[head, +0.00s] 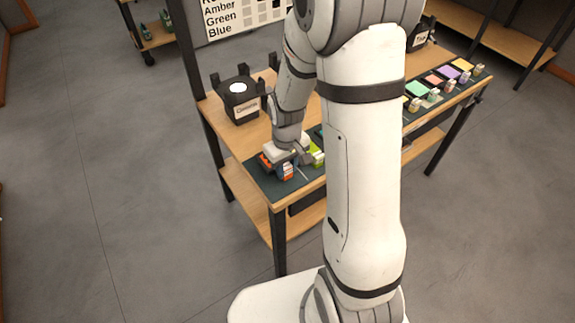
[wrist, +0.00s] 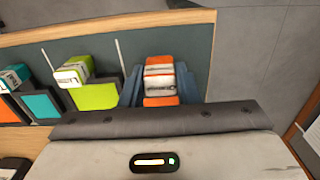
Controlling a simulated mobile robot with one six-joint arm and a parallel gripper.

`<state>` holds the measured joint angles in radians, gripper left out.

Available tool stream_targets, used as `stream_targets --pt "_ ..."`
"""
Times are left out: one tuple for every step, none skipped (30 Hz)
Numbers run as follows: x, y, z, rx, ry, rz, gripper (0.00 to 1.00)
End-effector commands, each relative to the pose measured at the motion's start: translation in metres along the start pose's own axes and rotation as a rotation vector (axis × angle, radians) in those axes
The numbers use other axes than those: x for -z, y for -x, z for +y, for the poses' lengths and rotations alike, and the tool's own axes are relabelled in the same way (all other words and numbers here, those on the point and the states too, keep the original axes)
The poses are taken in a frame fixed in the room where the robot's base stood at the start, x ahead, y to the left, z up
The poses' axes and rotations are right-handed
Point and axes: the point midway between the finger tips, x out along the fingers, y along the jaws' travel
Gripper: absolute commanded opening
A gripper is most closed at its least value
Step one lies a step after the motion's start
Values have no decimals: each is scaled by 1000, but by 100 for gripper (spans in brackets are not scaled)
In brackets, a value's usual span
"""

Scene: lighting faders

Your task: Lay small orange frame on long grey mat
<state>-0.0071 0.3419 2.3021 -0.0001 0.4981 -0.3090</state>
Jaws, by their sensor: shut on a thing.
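A small orange frame (wrist: 158,60) with a pale labelled middle sits between my gripper's blue-grey fingers (wrist: 158,90) in the wrist view. My gripper is shut on it. It lies over the long dark grey mat (wrist: 140,46), and I cannot tell if it touches it. In the head view my gripper (head: 284,166) is low over the near left end of the mat (head: 262,184), with orange (head: 288,174) showing at its fingers. My arm hides part of the mat there.
A lime block (wrist: 73,71) on a lime square (wrist: 95,96) and a teal square (wrist: 41,106) lie left of the gripper in the wrist view. A black container (head: 238,104) stands behind on the wooden table (head: 221,136). Several coloured pieces (head: 440,85) lie at the right.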

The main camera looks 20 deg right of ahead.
Motion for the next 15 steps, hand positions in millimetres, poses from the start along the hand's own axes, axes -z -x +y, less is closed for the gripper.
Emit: stream_targets --pt "0 0 0 0 0 0 4" --pt "0 0 0 0 0 0 4" --pt "0 0 0 0 0 0 4" --pt "0 -1 0 0 0 0 4" --pt "0 -1 0 0 0 0 4" --pt "0 -2 0 0 0 0 4" --pt "0 -3 0 0 0 0 4" --pt "0 -4 0 0 0 0 4" --pt "0 -5 0 0 0 0 4" --pt "0 -6 0 0 0 0 4" --pt "0 -6 0 0 -1 0 4" --pt "0 -7 0 0 -1 0 4" --pt "0 -8 0 0 -1 0 4" --pt "0 -9 0 0 -1 0 4" --pt "0 -10 0 0 -1 0 4"
